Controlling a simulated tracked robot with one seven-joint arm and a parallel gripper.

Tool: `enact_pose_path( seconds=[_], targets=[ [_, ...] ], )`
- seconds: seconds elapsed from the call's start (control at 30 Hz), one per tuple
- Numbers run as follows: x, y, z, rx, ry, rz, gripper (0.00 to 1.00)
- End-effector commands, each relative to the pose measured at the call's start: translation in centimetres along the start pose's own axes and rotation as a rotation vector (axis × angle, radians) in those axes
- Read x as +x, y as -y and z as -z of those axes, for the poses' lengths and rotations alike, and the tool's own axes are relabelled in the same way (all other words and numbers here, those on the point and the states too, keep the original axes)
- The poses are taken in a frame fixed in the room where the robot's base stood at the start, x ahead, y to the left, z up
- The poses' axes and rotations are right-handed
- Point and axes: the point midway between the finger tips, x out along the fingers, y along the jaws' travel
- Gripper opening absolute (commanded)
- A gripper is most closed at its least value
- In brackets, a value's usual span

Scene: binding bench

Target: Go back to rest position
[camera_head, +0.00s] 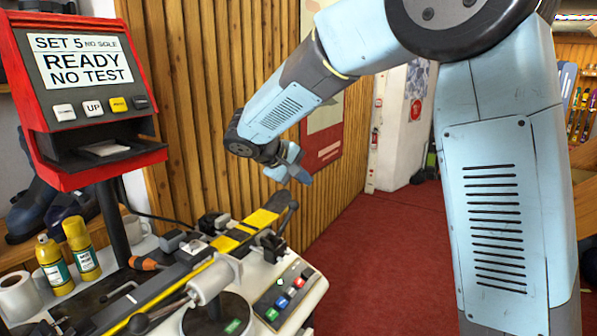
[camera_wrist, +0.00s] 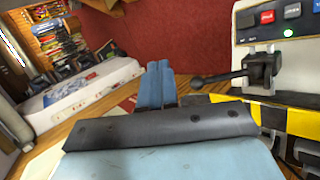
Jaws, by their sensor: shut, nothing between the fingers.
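My gripper (camera_head: 303,169) hangs in the air above the far end of the bench machine (camera_head: 318,285) in the head view. In the wrist view its blue fingers (camera_wrist: 156,82) lie side by side, shut, with nothing between them. My light blue arm reaches across the top and right of the head view. The fingers point toward the red floor (camera_head: 375,240), beside a black lever (camera_head: 288,215). That lever also shows right of the fingers in the wrist view (camera_wrist: 262,72). The gripper looks apart from the lever.
A red display box (camera_head: 95,150) reading "SET 5 READY NO TEST" stands at left. Two yellow bottles (camera_head: 55,265), a paper roll (camera_head: 18,296) and a white mug (camera_head: 137,232) stand near it. A slatted wood wall (camera_head: 205,100) rises behind the bench. Red floor is free beyond.

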Motion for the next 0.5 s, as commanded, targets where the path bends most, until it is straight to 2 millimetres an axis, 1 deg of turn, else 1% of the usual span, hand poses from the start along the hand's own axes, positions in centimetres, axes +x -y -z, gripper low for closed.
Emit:
enact_pose_path(
  seconds=[0.03,0.17,0.2,0.3,0.5],
  targets=[
    [0.2,-1.3,-1.9,0.028,0.01,0.029,0.0],
    [0.7,-3.3,-6.4,0.093,0.031,0.11,0.0],
    [0.8,-3.8,-7.8,0.114,0.035,0.135,0.0],
    [0.9,-4.8,-11.2,0.167,0.043,0.194,0.0],
    [0.9,-5.9,-17.8,0.283,0.043,0.307,0.0]
  ],
)
